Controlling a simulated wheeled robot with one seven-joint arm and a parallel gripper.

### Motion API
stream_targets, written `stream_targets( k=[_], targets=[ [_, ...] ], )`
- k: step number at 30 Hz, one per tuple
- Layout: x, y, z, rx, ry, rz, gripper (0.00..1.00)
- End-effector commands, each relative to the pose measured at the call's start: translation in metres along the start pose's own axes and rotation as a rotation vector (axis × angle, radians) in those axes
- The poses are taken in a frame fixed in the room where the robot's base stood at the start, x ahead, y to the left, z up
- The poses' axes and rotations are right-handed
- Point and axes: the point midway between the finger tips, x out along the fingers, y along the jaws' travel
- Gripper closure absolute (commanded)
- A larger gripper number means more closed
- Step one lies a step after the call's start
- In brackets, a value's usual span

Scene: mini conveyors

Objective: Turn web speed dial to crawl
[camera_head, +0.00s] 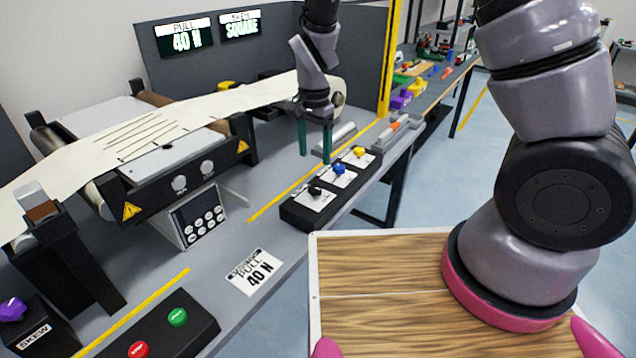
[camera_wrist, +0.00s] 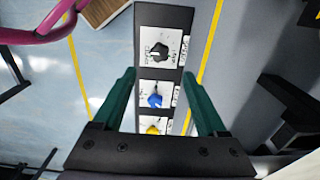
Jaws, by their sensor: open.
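A dark dial box (camera_head: 298,215) with three dials stands near the table's front edge. It holds a black dial (camera_head: 315,191), a blue dial (camera_head: 339,169) and a yellow dial (camera_head: 359,153), each on a white plate. The print is too small to tell which one is web speed. My gripper (camera_head: 315,155) is open and empty, pointing down above the box. In the wrist view my gripper (camera_wrist: 159,74) has its green fingers on either side of the box. The black dial (camera_wrist: 158,51) lies ahead of the fingertips, and the blue dial (camera_wrist: 155,100) shows between the fingers.
A web machine with a cream web (camera_head: 150,125) stands behind, with a keypad panel (camera_head: 201,217) in front. A purple skew dial (camera_head: 12,309), red button (camera_head: 138,349) and green button (camera_head: 177,317) are at front left. Screens (camera_head: 184,38) read pull 40 N and skew square.

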Motion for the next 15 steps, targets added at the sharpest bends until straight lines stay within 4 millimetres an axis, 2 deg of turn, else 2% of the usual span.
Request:
stream_targets(
  k=[9,15],
  targets=[
    [0.058,0.002,-0.001,0.001,-0.002,0.005,0.25],
    [0.087,0.001,-0.001,0.0,-0.001,0.003,0.25]
  ],
)
